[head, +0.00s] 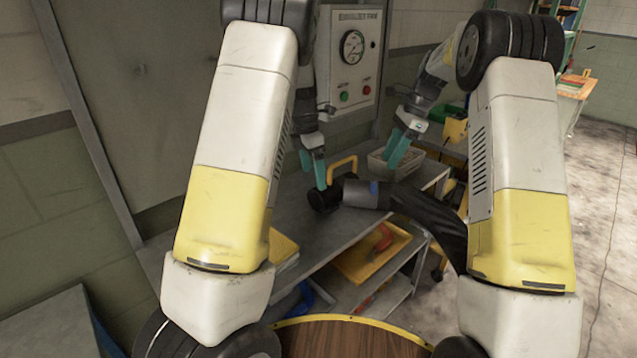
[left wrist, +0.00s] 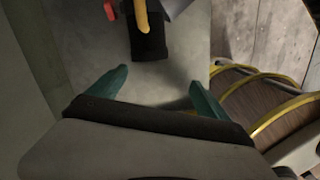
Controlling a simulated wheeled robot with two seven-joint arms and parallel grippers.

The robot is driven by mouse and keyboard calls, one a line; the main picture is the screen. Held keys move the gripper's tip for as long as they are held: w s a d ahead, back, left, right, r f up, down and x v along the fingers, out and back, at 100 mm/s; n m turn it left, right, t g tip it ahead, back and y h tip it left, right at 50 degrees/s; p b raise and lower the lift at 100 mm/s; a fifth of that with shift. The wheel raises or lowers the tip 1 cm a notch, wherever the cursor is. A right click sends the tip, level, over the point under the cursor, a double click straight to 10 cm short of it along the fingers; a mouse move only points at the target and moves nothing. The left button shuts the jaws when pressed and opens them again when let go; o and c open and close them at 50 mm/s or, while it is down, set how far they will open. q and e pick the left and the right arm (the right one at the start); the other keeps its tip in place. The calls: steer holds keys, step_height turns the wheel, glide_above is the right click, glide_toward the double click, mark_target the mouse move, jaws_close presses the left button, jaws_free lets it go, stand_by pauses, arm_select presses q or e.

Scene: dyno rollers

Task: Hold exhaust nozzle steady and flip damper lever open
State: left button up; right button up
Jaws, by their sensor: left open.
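The exhaust nozzle (head: 360,193) is a grey cylinder on the grey bench, joined to a dark hose on its right. A black cylindrical part (head: 324,198) is at its left end, and a yellow lever (head: 343,163) rises above it. In the left wrist view, the lever (left wrist: 141,15) crosses the black part (left wrist: 148,42). My left gripper (head: 312,168) is open and empty, pointing down close to the black part; its fingers (left wrist: 160,90) stand apart short of it. My right gripper (head: 398,152) is above the hose side of the nozzle, apart from it; its finger gap is unclear.
An exhaust fan panel (head: 352,62) with a gauge and buttons is on the wall behind. A grey bin (head: 393,168) stands behind the nozzle. A yellow tray (head: 372,255) is on the lower shelf. The bench surface (head: 290,215) left of the nozzle is clear.

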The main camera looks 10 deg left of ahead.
mark_target(318, 208)
arm_select(q)
steer(key=w+f+n, duration=0.1)
steer(key=f, duration=0.1)
steer(key=w+f+n, duration=0.1)
steer(key=f, duration=0.1)
steer(key=w+d+f+n+y, duration=0.1)
steer(key=f, duration=0.1)
steer(key=shift+w+n+g, duration=0.25)
steer(key=shift+n+g, duration=0.05)
step_height(318, 208, down, 8)
steer(key=shift+r, duration=0.2)
